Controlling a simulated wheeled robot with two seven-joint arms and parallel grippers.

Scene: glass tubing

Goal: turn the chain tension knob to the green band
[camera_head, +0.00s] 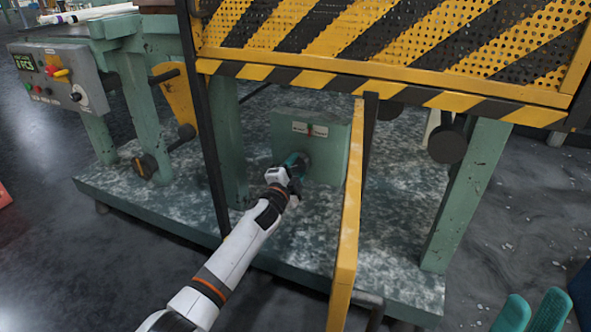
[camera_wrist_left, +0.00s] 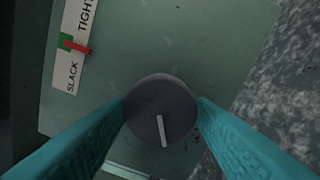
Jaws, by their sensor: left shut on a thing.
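The dark round knob (camera_wrist_left: 162,112) with a pale line on its face sits on a green box (camera_head: 342,160) under the machine. My left gripper (camera_head: 298,162) is shut around the knob, one teal finger on each side in the left wrist view. The white gauge label (camera_wrist_left: 73,50) reads SLACK at one end and TIGHT at the other. A red pointer (camera_wrist_left: 78,47) lies across it, against the green band (camera_wrist_left: 65,41) and partly over it. The exact overlap is too small to tell. My right gripper (camera_head: 533,312) is open and empty at the lower right.
A yellow bar (camera_head: 347,225) stands upright just right of the box. A black-and-yellow striped guard (camera_head: 400,50) hangs above. A dark post (camera_head: 205,145) stands left of my left arm. A control panel (camera_head: 60,76) is at the far left.

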